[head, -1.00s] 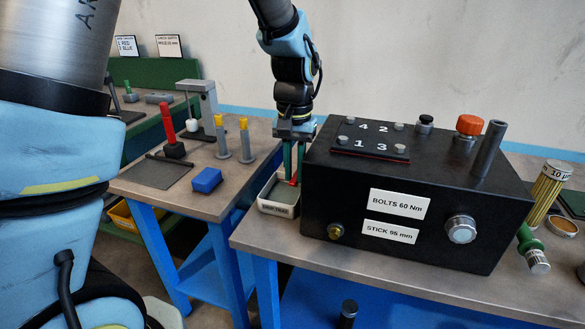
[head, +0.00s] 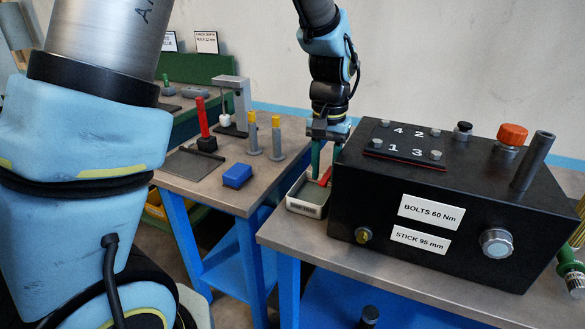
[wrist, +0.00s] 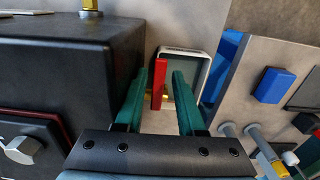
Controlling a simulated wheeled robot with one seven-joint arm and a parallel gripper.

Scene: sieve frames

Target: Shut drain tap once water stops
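The drain tap's red lever (wrist: 160,85) stands between my gripper's two green fingers in the wrist view, with gaps visible beside it. A bit of brass (wrist: 166,98) shows behind the lever. In the head view the red lever (head: 325,177) shows low beside my fingers, at the left end of the black box (head: 345,200). My gripper (head: 326,170) points down and is open, not closed on the lever. A white-rimmed tray (head: 306,210) sits below; it also shows in the wrist view (wrist: 205,62). No water stream can be made out. The tap's outlet is hidden.
The black box carries a numbered plate (head: 405,150), an orange cap (head: 512,134) and an upright grey tube (head: 533,160). On the table to the left are a blue block (head: 237,175), a red-handled tool (head: 203,120) and yellow-topped posts (head: 277,138). A gap separates the two tables.

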